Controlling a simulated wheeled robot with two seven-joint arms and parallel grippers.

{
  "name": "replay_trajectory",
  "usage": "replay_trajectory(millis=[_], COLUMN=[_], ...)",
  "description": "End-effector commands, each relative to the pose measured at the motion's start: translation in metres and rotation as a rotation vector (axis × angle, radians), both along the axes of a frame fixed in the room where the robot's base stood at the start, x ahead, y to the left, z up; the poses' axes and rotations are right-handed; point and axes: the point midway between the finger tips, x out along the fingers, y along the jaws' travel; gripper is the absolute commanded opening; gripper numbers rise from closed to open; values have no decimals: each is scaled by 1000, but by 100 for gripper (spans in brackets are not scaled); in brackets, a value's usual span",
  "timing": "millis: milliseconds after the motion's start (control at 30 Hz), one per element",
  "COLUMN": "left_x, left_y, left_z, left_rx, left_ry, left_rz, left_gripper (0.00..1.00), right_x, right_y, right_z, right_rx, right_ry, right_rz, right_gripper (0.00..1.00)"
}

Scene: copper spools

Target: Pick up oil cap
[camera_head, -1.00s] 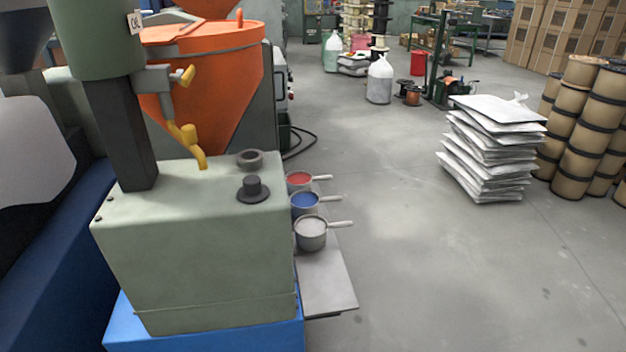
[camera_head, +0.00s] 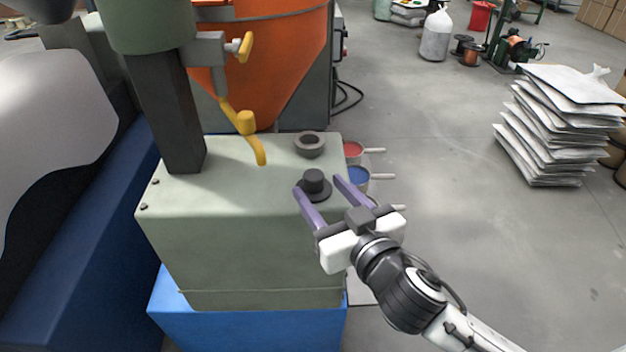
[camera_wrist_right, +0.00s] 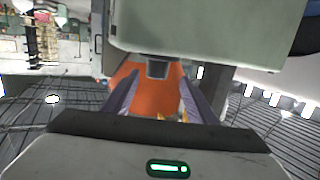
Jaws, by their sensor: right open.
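The oil cap (camera_head: 314,181) is a dark knob with a wide flange, upright on top of the pale green machine box (camera_head: 235,235). My right gripper (camera_head: 317,184) is open, its two purple fingers reaching toward the cap from the lower right. In the head view the fingertips appear on either side of the cap. My left gripper is not in view.
A dark ring (camera_head: 310,145) sits on the box just behind the cap. A yellow spout (camera_head: 250,132) hangs left of it, beside an orange hopper (camera_head: 277,60). Red (camera_head: 353,151) and blue (camera_head: 358,178) pans stand right of the box. Stacked white sacks (camera_head: 560,125) stand farther right.

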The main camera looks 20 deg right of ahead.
Motion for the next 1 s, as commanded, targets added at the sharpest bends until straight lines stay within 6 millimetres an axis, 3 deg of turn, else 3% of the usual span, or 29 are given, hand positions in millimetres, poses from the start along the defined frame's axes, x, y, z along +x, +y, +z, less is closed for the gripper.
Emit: replay_trajectory(millis=[400, 700, 967, 1000], left_x=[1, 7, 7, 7], left_y=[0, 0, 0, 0], left_z=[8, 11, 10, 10], left_rx=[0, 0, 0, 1], left_ry=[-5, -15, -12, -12], left_rz=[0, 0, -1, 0], left_gripper=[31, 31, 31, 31], right_x=[49, 53, 53, 53], right_y=[0, 1, 1, 1], right_z=[-9, -12, -11, -11], right_rx=[-2, 0, 0, 0], right_ry=[0, 1, 1, 1], right_rz=[1, 3, 2, 2], right_gripper=[52, 52, 8, 8])
